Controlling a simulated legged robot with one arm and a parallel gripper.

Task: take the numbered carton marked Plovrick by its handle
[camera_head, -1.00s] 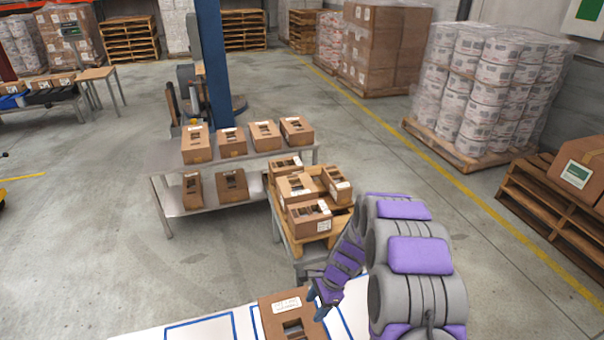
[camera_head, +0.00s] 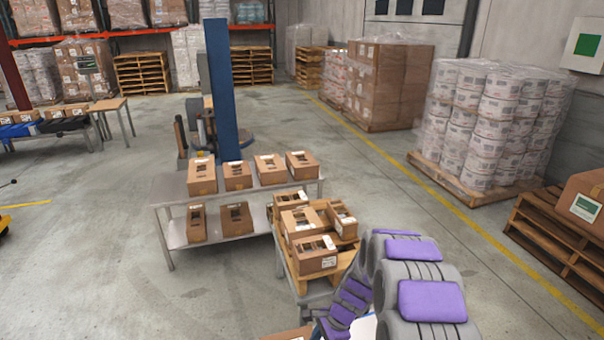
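Several brown cartons with white labels and dark handle cut-outs are in view, but the labels are too small for me to read Plovrick on any. A row of them, such as one carton (camera_head: 237,176), stands on the top of the grey metal table (camera_head: 165,190). Two more, including one carton (camera_head: 236,219), are on its lower shelf. Several others, such as the front carton (camera_head: 314,255), are on a small wooden pallet (camera_head: 303,284). The top of one carton (camera_head: 290,335) just shows at the bottom edge. My purple and grey arm hangs at bottom right; my gripper is out of the frame.
A yellow floor line (camera_head: 430,186) runs along the right. Wrapped stacks (camera_head: 484,120) and wooden pallets (camera_head: 565,232) stand beyond it. A blue post (camera_head: 229,90) rises behind the table.

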